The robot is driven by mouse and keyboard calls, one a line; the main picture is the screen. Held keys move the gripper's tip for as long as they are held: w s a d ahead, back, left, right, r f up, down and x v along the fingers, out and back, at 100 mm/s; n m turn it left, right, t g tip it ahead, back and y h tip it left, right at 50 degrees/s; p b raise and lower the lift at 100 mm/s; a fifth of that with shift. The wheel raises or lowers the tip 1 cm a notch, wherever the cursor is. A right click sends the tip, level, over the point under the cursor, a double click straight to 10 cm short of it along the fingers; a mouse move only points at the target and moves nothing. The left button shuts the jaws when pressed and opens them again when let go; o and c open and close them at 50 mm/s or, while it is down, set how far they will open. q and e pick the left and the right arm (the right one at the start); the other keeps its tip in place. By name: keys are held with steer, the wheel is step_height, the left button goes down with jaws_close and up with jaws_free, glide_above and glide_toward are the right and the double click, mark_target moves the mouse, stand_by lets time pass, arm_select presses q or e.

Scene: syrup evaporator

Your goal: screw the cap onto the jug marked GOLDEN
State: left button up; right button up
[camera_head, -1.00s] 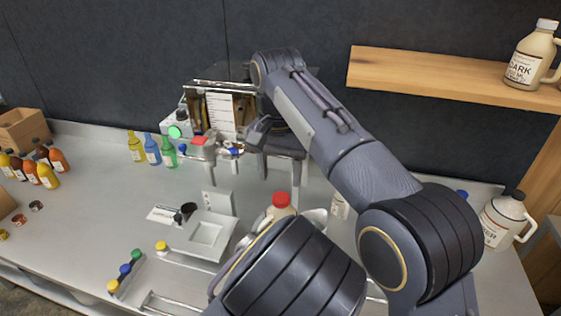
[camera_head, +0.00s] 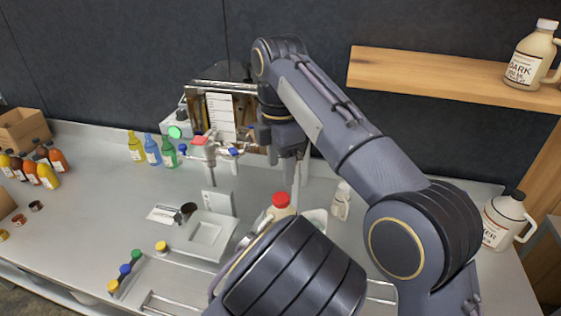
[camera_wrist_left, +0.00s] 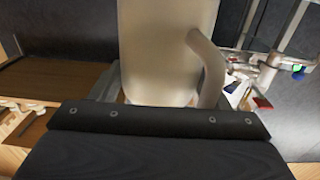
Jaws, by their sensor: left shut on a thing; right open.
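A cream jug (camera_head: 279,212) with a red cap (camera_head: 280,199) on its top stands at the middle front, partly hidden by my left arm. Its label is not visible, so I cannot read GOLDEN on it. In the left wrist view a cream jug body (camera_wrist_left: 165,45) with its handle fills the middle, and my left gripper (camera_wrist_left: 160,98) is shut on it. In the head view my left arm hides that gripper. My right gripper (camera_head: 287,170) is open, pointing down above and behind the red cap, apart from it. I cannot tell how tightly the cap sits.
A valve fixture (camera_head: 204,150) stands left of my right gripper. A scale (camera_head: 207,234) is left of the jug. Loose caps (camera_head: 125,269) lie front left. A small white bottle (camera_head: 341,203) stands to the right. A DARK jug (camera_head: 530,58) is on the shelf (camera_head: 430,72); another jug (camera_head: 503,222) stands far right.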

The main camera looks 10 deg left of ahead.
mark_target(281, 197)
steer(key=shift+n, duration=0.6)
steer(key=shift+f, duration=3.95)
